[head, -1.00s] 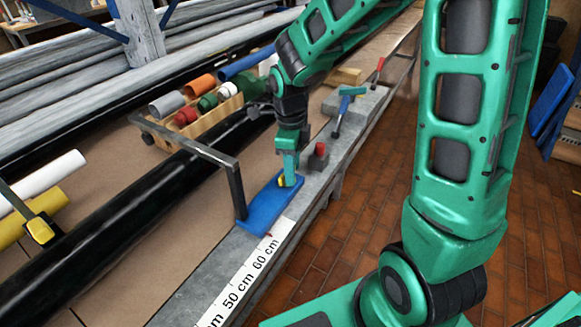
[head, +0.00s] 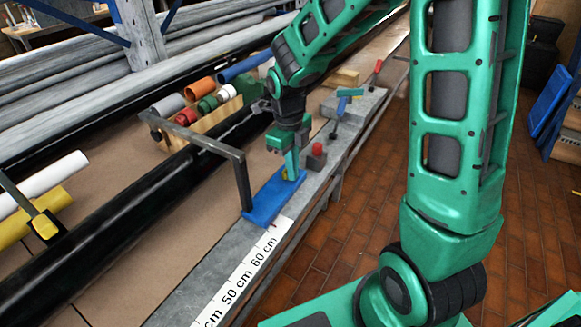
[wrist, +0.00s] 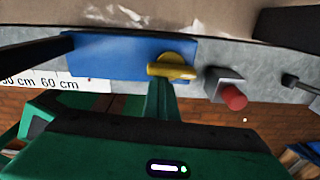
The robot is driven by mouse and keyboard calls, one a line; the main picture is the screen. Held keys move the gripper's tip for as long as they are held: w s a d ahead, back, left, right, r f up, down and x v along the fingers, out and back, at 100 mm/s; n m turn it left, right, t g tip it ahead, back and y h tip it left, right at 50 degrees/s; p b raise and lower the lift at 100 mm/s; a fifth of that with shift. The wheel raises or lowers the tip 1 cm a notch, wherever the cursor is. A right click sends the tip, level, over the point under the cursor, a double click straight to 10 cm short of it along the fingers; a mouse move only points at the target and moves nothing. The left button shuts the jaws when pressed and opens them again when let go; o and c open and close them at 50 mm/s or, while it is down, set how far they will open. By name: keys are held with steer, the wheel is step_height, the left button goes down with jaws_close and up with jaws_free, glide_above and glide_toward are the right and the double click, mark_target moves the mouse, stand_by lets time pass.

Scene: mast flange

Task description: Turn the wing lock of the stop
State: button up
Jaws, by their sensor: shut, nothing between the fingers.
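The stop is a blue plate (head: 264,205) lying along the bench edge at the end of the printed scale; it also fills the upper middle of the wrist view (wrist: 110,55). The yellow wing lock (wrist: 173,71) sits near the plate's right end in the wrist view, its wing lying roughly along the plate. In the head view only a sliver of the wing lock (head: 284,174) shows beside my fingers. My gripper (head: 291,174) is shut and empty, fingers pointing down at the wing lock. In the wrist view the fingers (wrist: 160,92) end right beside the wing; contact cannot be told.
A red-topped grey block (head: 317,154) stands just beyond the plate. A dark bent bar (head: 240,178) rises at the plate's near end. A scale strip (head: 243,270) runs along the bench edge. A wooden rack of coloured tubes (head: 205,120) stands behind left.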

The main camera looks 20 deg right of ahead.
steer(key=shift+o, duration=0.2)
steer(key=shift+w+a+r, duration=0.55)
steer(key=shift+w+a, duration=0.1)
steer(key=shift+w, duration=0.2)
steer(key=o, duration=0.4)
steer(key=shift+w+r, duration=0.2)
steer(key=shift+r, duration=0.2)
steer(key=shift+c, duration=0.2)
steer(key=shift+w+d+r, duration=0.1)
steer(key=shift+w+r, duration=0.3)
steer(key=shift+r, duration=0.25)
steer(key=shift+s+a+r, duration=0.1)
steer(key=shift+s+r, duration=0.1)
steer(key=shift+r, duration=0.25)
steer(key=shift+s+a+r, duration=0.1)
steer(key=shift+s+r, duration=0.05)
steer(key=shift+r, duration=0.25)
steer(key=shift+s+d, duration=0.25)
steer(key=shift+d, duration=0.1)
